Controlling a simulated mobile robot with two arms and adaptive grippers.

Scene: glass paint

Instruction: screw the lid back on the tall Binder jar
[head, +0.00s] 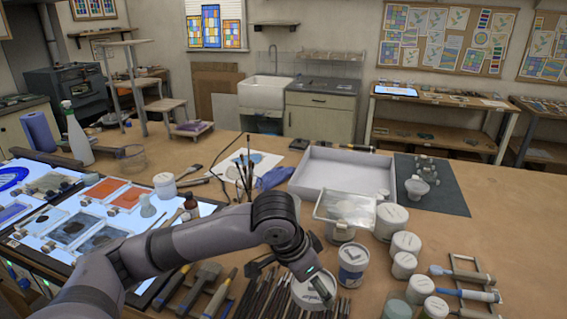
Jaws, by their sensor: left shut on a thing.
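My left gripper (311,280) hangs low at the front middle, its fingers partly hidden behind its own wrist. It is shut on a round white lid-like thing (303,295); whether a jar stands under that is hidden. The label is too small to read, so I cannot tell if this is the Binder jar. My right gripper is not in view.
Several white-topped jars (391,218) stand to the right. A clear-topped container (344,208) and a white tray (311,177) lie behind. Brushes and tools (207,280) lie at the front, close to the gripper. The table's right side (510,225) has free room.

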